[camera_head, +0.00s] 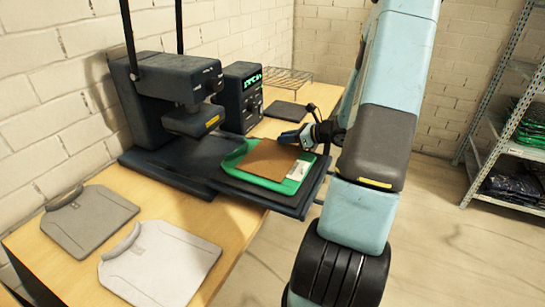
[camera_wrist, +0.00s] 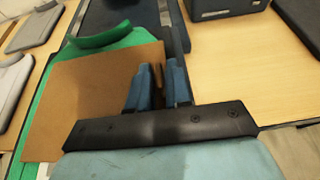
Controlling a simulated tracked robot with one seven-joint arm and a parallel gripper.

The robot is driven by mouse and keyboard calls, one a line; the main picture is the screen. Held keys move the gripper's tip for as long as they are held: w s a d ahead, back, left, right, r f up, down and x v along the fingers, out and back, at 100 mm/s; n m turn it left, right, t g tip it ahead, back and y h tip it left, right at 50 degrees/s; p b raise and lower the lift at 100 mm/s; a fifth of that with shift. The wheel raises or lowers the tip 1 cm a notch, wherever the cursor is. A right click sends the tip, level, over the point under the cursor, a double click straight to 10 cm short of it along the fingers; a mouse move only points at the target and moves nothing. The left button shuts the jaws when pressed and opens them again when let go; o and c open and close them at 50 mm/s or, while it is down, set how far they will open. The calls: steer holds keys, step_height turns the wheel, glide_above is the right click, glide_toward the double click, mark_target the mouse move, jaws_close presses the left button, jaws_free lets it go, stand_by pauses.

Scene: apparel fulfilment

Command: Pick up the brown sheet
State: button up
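The brown sheet (camera_head: 268,160) lies on a green garment (camera_head: 293,186) on the press's lower plate. It also fills the left of the wrist view (camera_wrist: 85,105), with the green garment (camera_wrist: 105,40) showing around it. My gripper (camera_head: 293,136) is at the sheet's far right edge, close above it. In the wrist view its two blue fingers (camera_wrist: 157,85) stand apart, with a gap between them. A narrow brown strip shows in that gap; I cannot tell whether the fingers touch it. Part of the sheet is hidden behind the fingers and wrist.
The dark heat press (camera_head: 165,95) and its control box (camera_head: 242,97) stand behind on the wooden table (camera_head: 165,210). A grey folded garment (camera_head: 90,220) and a white one (camera_head: 160,265) lie front left. A dark pad (camera_head: 286,110) and wire rack (camera_head: 288,77) are behind. Shelving (camera_head: 480,150) stands right.

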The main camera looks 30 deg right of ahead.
jaws_close()
steer(key=shift+r, duration=0.1)
